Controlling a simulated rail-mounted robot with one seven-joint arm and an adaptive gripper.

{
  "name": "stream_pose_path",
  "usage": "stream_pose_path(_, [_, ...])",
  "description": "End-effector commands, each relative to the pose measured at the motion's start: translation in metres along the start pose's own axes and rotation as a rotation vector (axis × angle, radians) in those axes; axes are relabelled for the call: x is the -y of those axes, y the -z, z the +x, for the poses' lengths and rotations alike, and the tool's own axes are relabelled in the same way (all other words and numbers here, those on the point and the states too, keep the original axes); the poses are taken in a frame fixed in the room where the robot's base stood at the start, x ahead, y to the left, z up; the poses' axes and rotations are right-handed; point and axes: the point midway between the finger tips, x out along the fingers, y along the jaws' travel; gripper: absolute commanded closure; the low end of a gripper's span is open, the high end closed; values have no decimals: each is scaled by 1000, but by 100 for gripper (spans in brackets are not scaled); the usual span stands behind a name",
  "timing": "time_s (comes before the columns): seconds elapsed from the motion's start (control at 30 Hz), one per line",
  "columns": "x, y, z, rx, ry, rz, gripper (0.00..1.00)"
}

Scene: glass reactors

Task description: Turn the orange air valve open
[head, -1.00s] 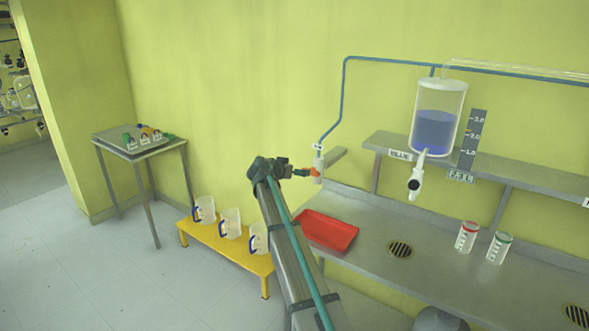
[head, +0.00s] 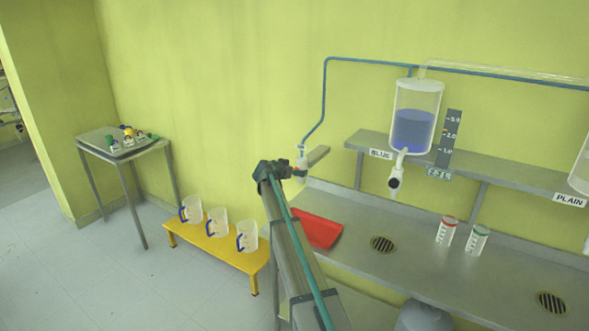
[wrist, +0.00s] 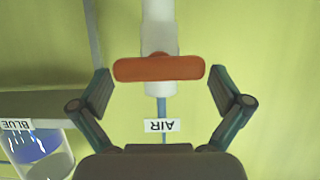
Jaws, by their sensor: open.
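The orange air valve handle (wrist: 158,68) lies crosswise on a white valve body (wrist: 160,40) in the wrist view, with an upside-down AIR label (wrist: 162,125) beside it. My gripper (wrist: 160,85) is open, with one finger on each side of the handle's ends and a gap to each. In the head view my gripper (head: 298,171) is at the white valve body (head: 302,160) on the thin blue pipe. There the handle is mostly hidden by my gripper.
A grey shelf (head: 480,177) carries a vessel of blue liquid (head: 413,130) to the right. Below, the bench holds a red tray (head: 318,230) and two cups (head: 447,231). A yellow stand (head: 213,240) with jugs is at the left. Open wall surrounds the valve.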

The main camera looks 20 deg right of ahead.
Motion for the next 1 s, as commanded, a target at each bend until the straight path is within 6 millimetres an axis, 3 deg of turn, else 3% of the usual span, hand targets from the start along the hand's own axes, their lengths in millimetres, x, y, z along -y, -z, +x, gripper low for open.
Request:
stream_pose_path(0.33, [0,-1,4,0,-1,0,0])
stream_pose_path(0.63, [0,-1,4,1,-1,0,48])
stream_pose_path(1.0, [1,-3,6,0,-23,-54,47])
